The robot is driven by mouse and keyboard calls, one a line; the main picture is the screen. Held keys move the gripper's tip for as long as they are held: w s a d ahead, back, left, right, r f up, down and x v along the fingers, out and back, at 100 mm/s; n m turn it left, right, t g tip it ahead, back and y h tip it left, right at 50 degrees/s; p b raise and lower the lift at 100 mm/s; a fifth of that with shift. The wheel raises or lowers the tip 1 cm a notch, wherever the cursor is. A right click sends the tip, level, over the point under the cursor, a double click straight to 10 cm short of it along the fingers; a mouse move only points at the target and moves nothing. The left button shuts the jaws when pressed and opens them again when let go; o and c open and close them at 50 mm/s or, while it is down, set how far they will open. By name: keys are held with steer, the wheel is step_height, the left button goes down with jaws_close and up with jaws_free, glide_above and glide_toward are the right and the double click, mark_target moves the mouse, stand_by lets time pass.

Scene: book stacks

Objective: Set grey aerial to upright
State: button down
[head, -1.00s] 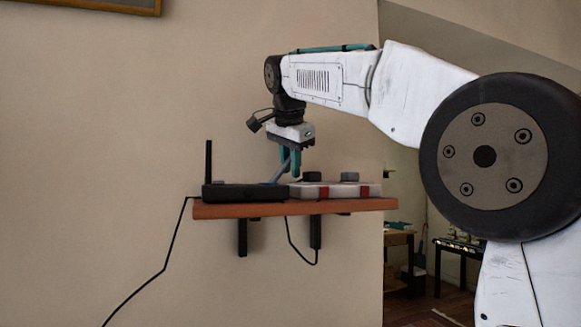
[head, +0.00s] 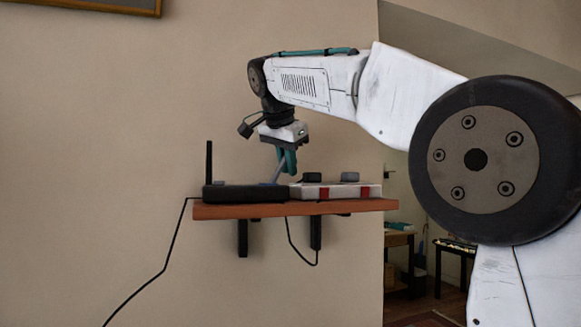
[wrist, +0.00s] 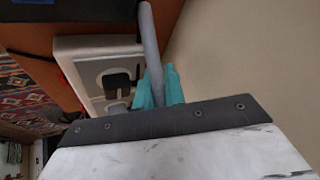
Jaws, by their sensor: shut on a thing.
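The grey aerial (head: 281,171) rises from the right end of a black router box (head: 240,193) on the shelf. It leans to the right, tilted off upright. My gripper (head: 288,160) has teal fingers and is shut on the aerial's upper part. In the wrist view the grey aerial (wrist: 150,50) runs between the teal fingers of my gripper (wrist: 158,88). A black aerial (head: 209,162) stands upright at the router's left end. The grey aerial's foot is hard to make out in the head view.
Black cables hang below. The wall above the shelf's left part is clear.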

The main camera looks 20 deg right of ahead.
steer(key=a+h, duration=0.1)
steer(key=a+r+h, duration=0.1)
steer(key=shift+n+h, duration=0.4)
steer(key=shift+a+r+n+h, duration=0.3)
steer(key=shift+a+h, duration=0.45)
steer(key=shift+h, duration=0.45)
steer(key=c, duration=1.8)
jaws_free()
steer(key=shift+o, duration=0.2)
steer(key=shift+a, duration=0.1)
steer(key=v, duration=0.7)
steer(key=shift+s+a, duration=0.25)
steer(key=shift+r, duration=0.15)
